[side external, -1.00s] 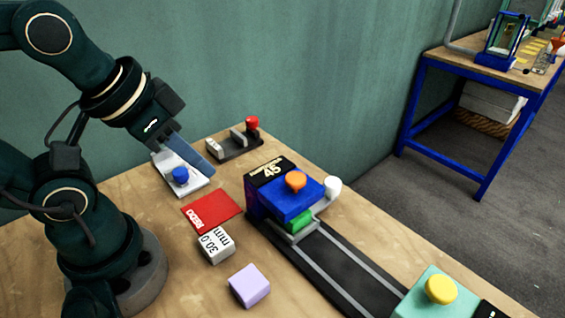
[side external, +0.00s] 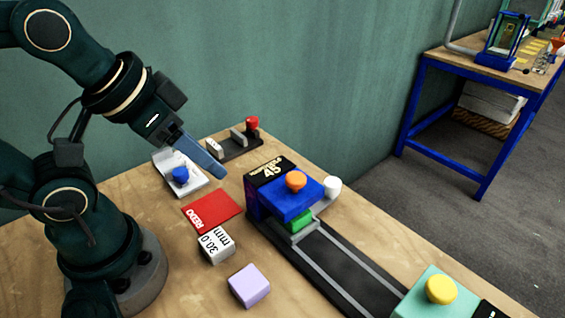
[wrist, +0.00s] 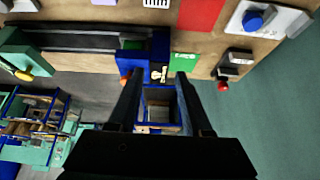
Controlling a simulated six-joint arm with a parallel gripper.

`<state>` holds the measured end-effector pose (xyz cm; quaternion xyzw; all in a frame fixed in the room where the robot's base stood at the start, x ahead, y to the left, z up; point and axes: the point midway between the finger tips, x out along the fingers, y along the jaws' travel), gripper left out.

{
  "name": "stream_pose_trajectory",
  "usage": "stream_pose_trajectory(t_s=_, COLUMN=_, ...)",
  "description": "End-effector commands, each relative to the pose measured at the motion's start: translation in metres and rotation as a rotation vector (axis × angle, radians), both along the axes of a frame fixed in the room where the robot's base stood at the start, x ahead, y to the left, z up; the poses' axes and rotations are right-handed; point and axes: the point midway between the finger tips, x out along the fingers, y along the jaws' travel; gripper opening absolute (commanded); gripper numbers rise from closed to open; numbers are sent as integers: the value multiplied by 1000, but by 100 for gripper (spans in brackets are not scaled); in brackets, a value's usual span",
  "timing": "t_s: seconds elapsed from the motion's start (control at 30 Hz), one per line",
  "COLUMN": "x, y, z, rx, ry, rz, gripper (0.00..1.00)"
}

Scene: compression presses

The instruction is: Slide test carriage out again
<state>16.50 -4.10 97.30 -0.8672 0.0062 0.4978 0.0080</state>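The blue press (side external: 290,205) has an orange knob (side external: 295,181) on top and a black display reading 45 (side external: 270,170) behind it. A light grey test carriage (side external: 307,231) sits at the press end of the dark rail track (side external: 345,268). A green block (side external: 299,221) is partly hidden under the press head. A white knob (side external: 332,187) stands beside the press. My gripper (side external: 218,174) is in the air left of the press, above the table and apart from everything. In the wrist view my fingers (wrist: 158,85) are apart, with nothing held between them; the press (wrist: 158,46) lies beyond them.
A teal station with a yellow knob (side external: 440,290) stands at the track's near end. A red REDO card (side external: 211,212), a 30.0 min block (side external: 215,246) and a lilac block (side external: 250,286) lie left of the track. Devices with a blue (side external: 180,175) and a red knob (side external: 252,122) stand behind.

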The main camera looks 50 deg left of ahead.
Motion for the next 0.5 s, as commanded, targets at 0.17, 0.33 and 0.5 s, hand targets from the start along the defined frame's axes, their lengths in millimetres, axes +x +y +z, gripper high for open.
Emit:
stream_pose_trajectory(t_s=0.17, x=40, y=-5, z=27, rx=8, ry=-80, rz=-51, gripper=71)
stream_pose_trajectory(t_s=0.33, x=88, y=-15, z=36, rx=12, ry=-89, rz=-108, gripper=71)
stream_pose_trajectory(t_s=0.5, x=136, y=-28, z=24, rx=14, ry=-66, rz=-162, gripper=71)
